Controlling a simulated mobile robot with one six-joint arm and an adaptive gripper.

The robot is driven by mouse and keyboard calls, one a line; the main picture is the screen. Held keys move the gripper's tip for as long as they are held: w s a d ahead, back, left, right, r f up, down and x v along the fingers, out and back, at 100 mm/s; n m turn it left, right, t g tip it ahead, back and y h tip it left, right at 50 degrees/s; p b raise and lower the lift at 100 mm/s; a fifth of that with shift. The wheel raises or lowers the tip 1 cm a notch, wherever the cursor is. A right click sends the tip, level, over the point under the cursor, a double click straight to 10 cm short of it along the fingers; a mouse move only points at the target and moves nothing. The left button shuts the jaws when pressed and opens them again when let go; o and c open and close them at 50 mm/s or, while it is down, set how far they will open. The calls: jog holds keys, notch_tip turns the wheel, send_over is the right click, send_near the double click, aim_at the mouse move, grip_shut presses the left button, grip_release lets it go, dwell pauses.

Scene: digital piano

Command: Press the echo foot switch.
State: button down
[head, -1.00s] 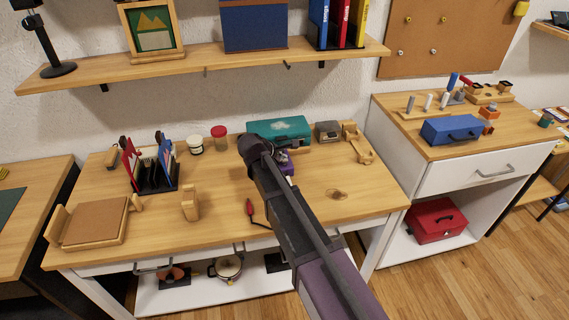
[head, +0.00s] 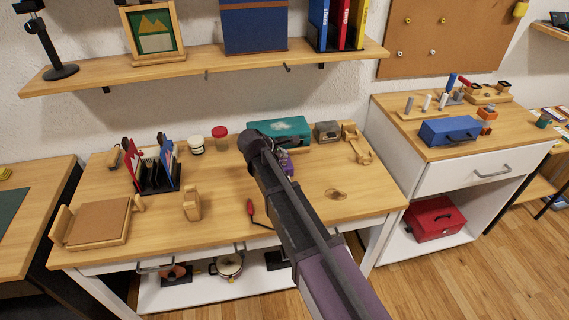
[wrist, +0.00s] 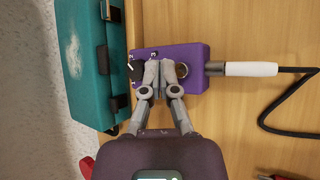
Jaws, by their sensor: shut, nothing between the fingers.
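The purple echo pedal (wrist: 204,62) lies on the wooden desk (wrist: 225,130), with a black knob (wrist: 135,70) at its left end. Its round metal foot switch (wrist: 181,70) is partly visible just right of my fingertips. My gripper (wrist: 160,68) is shut and empty, its tips over the pedal between the knob and the switch. I cannot tell whether the tips touch the pedal. In the head view the pedal (head: 288,168) is mostly hidden behind my arm, and my fingers are hidden.
A teal case (wrist: 86,60) lies close beside the pedal, left of it in the wrist view. A white plug (wrist: 250,69) with a dark cable leaves the pedal's right side. A wooden holder (head: 192,204) and a red-tipped cable (head: 250,208) lie on the desk's front part.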

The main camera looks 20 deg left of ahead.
aim_at(283, 163)
jog(key=shift+r+p, duration=2.15)
jog(key=shift+r, duration=0.2)
jog(key=s+d+r+m+g+y+p, duration=0.1)
jog(key=s+d+m+g+p, duration=0.25)
jog(key=d+m, duration=0.9)
jog(key=s+d+m+g+p, duration=0.3)
jog(key=s+d, duration=0.2)
jog(key=d, duration=1.7)
jog(key=s+d+r+m+g+y+p, duration=0.2)
jog(key=s+d+m, duration=0.5)
jog(key=s+d, duration=0.1)
jog(key=shift+d+y, duration=0.3)
jog(key=shift+d, duration=0.25)
